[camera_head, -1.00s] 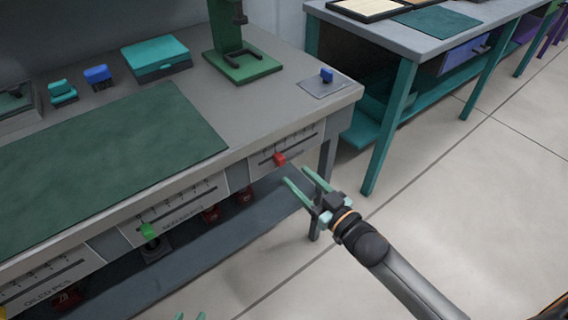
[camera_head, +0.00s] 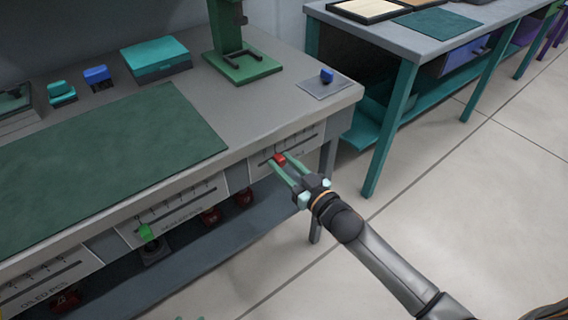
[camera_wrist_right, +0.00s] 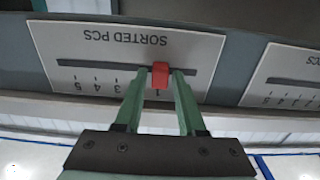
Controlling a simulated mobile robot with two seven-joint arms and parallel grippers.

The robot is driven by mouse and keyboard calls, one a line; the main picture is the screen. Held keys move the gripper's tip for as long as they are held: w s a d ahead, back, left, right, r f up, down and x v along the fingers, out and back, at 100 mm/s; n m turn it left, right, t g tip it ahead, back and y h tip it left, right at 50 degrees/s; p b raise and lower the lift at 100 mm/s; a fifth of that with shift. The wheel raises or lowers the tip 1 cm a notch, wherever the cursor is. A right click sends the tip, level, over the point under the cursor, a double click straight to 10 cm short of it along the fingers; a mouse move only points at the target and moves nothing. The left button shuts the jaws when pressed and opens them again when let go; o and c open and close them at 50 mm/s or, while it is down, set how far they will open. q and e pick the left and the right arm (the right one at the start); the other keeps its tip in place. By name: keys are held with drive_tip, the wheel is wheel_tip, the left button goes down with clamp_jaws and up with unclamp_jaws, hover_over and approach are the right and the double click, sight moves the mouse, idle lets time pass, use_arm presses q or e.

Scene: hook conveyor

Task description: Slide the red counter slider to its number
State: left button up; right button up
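The red slider (camera_head: 279,159) sits in the slot of the right-hand white scale panel (camera_head: 298,146) on the bench front. In the right wrist view the red slider (camera_wrist_right: 160,75) stands at the 1 mark of an upside-down scale reading "SORTED PCS", with 3, 4 and 5 to its left. My right gripper (camera_wrist_right: 160,73) is open, with one green fingertip on each side of the slider, very close to it; whether they touch is unclear. It also shows in the head view (camera_head: 280,164). Only the green fingertips of my left gripper (camera_head: 189,318) show at the bottom edge, apart.
A green slider (camera_head: 146,231) sits on the middle panel; another panel (camera_head: 45,284) is at lower left. Red objects (camera_head: 211,216) stand on the shelf below. The bench top holds a green mat (camera_head: 100,160), a green stand (camera_head: 243,68) and a blue knob (camera_head: 327,75). Floor at right is free.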

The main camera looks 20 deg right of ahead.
clamp_jaws()
idle(1.1)
